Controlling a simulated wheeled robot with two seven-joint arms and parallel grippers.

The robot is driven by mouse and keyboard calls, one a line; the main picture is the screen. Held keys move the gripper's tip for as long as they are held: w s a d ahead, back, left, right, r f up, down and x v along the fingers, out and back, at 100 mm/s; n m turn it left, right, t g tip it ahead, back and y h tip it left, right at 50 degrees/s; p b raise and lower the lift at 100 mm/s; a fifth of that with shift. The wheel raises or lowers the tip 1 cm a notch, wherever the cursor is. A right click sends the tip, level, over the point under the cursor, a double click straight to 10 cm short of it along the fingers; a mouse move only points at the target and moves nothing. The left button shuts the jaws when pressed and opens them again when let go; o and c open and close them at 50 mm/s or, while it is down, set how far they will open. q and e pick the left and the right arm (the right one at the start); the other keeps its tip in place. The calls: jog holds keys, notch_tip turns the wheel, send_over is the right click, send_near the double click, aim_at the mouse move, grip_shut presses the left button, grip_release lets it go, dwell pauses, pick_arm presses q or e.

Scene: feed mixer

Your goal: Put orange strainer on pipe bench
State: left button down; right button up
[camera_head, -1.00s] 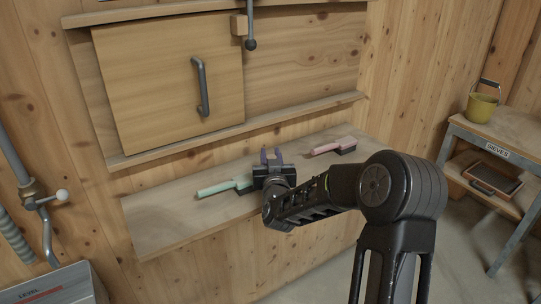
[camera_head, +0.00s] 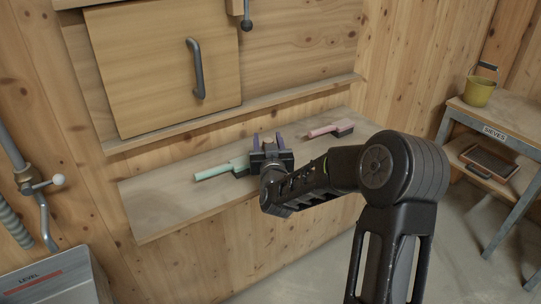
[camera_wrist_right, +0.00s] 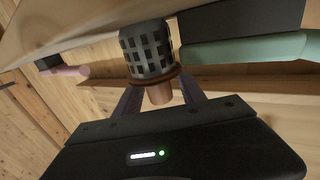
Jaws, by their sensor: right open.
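A strainer (camera_wrist_right: 148,50) with a dark slotted basket, an orange-brown collar and a short stub shows in the right wrist view, on the wooden shelf. My right gripper (camera_head: 268,140) is over the shelf in the head view, between two brushes. In the wrist view its two purple fingers (camera_wrist_right: 159,90) are open, one on each side of the stub; I cannot tell whether they touch it. In the head view the strainer is hidden behind my gripper. No bench marked for pipes is identifiable. My left gripper is not in view.
On the shelf (camera_head: 165,212), a green-handled brush (camera_head: 220,170) lies left of my gripper and a pink-handled brush (camera_head: 328,130) right of it. A table labelled SIEVES (camera_head: 510,122) holds a yellow bucket (camera_head: 479,92). A grey LEVEL box (camera_head: 50,283) stands at lower left.

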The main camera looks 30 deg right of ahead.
jog(key=b+v, duration=0.1)
jog(key=v, duration=0.9)
jog(key=shift+s+a+b, duration=0.2)
jog(key=shift+s+b, duration=0.15)
jog(key=shift+o, duration=0.2)
